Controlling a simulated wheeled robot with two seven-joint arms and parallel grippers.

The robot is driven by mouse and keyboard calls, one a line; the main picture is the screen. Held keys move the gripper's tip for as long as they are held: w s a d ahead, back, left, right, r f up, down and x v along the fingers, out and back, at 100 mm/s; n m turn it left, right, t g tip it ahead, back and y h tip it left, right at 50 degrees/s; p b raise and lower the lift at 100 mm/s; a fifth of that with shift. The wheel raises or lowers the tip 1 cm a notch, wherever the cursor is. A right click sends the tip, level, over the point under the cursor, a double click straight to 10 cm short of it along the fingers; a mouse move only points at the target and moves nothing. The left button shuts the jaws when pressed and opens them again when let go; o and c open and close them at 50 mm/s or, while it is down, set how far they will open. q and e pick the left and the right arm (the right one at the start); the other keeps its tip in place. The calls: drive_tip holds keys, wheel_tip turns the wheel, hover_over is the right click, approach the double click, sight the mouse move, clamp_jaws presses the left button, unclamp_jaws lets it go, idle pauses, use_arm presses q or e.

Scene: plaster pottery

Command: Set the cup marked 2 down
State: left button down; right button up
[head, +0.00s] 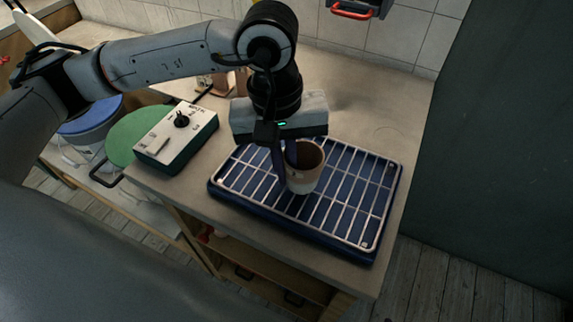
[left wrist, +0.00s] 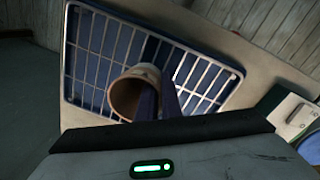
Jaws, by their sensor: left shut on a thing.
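A white cup with a brown inside (head: 306,172) is upright at the wire rack (head: 352,212) over a blue tray (head: 330,250). No number can be read on it. My left gripper (head: 288,165) comes down from above and is shut on the cup's left side wall. In the left wrist view the cup (left wrist: 133,92) shows its open mouth, with the gripper fingers (left wrist: 158,98) at its wall and the rack (left wrist: 92,62) behind it. I cannot tell whether the cup's base touches the rack. My right gripper is not in view.
A control box with a knob (head: 178,138) stands left of the rack on the worktop (head: 385,95). A green disc (head: 128,138) and a blue-lidded bucket (head: 90,122) are farther left. The rack is otherwise empty. A dark wall (head: 500,150) rises at right.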

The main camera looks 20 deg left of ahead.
use_arm(q)
drive_tip(key=shift+f, duration=0.1)
drive_tip(key=shift+f, duration=0.1)
drive_tip(key=c, duration=1.9)
unclamp_jaws()
drive_tip(key=shift+c, duration=0.2)
drive_tip(key=shift+r, duration=0.25)
wheel_tip(320, 180, up, 12)
drive_tip(key=a+b, duration=0.1)
drive_tip(key=shift+s, duration=0.15)
